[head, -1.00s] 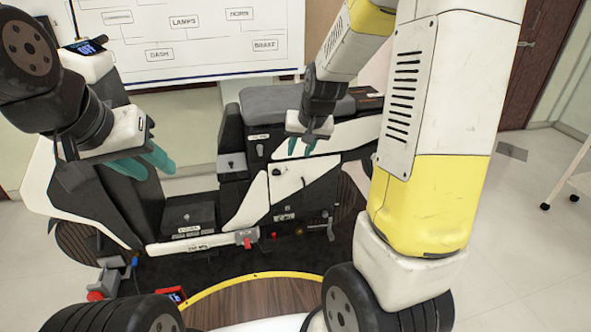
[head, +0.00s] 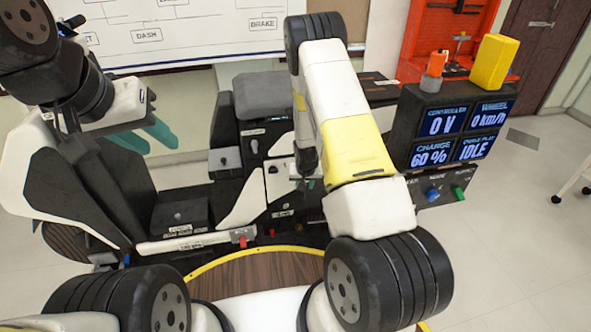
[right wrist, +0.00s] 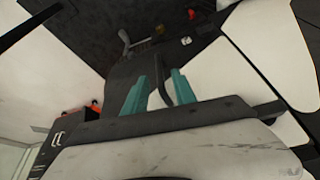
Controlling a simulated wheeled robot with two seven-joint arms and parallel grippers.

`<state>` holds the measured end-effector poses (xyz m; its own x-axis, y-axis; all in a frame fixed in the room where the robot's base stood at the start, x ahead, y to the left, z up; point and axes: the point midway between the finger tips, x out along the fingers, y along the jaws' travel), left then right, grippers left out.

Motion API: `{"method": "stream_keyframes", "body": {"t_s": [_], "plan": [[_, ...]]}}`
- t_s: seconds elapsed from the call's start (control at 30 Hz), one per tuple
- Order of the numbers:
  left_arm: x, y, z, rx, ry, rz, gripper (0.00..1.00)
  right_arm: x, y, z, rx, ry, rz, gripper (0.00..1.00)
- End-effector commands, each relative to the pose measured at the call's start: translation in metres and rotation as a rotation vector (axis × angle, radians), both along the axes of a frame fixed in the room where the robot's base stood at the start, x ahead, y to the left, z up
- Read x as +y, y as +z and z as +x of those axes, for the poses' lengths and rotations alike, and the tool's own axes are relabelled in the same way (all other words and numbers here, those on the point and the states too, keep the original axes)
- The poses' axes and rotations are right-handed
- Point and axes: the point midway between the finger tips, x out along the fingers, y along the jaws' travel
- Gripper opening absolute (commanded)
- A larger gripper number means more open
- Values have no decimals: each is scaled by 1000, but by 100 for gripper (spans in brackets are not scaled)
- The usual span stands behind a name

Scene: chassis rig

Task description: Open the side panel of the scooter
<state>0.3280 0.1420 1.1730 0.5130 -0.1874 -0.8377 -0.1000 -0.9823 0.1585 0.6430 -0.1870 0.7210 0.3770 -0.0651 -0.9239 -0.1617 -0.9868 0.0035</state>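The scooter rig (head: 195,212) stands ahead in the head view, with a dark seat and white body pieces. Its white side panel (head: 279,184) is below the seat, partly behind my right arm, and looks closed. The right wrist view shows a white panel surface (right wrist: 213,75) close up. My right gripper (right wrist: 160,74) is open there, its teal fingers on either side of a dark bent handle (right wrist: 164,90). I cannot tell whether they touch it. In the head view this gripper is mostly hidden behind my arm. My left gripper (head: 150,138) is open and empty, left of the seat.
A display console (head: 455,135) stands to the right, with an orange item (head: 433,70) and a yellow block (head: 493,62) on top. A whiteboard (head: 190,30) is behind the rig. A white cart (head: 577,172) stands far right, with open floor before it.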

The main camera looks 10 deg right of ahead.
Motion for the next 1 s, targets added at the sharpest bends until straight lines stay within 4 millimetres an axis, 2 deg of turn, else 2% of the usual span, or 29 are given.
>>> {"method": "stream_keyframes", "body": {"t_s": [0.1, 0.23, 0.6, 0.63, 0.8, 1.0], "plan": [[0, 0, 0, 0, 0, 0, 36, -2, -19, 7, 1, -1, 1, 33], [0, 0, 0, 0, 0, 0, 36, -2, -33, 13, 1, 0, 0, 33], [0, 0, 0, 0, 0, 0, 36, -2, -40, 16, 0, 0, 1, 33], [0, 0, 0, 0, 0, 0, 36, -2, -40, 16, 0, 0, 1, 31], [0, 0, 0, 0, 0, 0, 36, -3, -39, 16, 0, 0, 1, 0], [0, 0, 0, 0, 0, 0, 36, -3, -39, 16, 0, 0, 1, 0]]}}
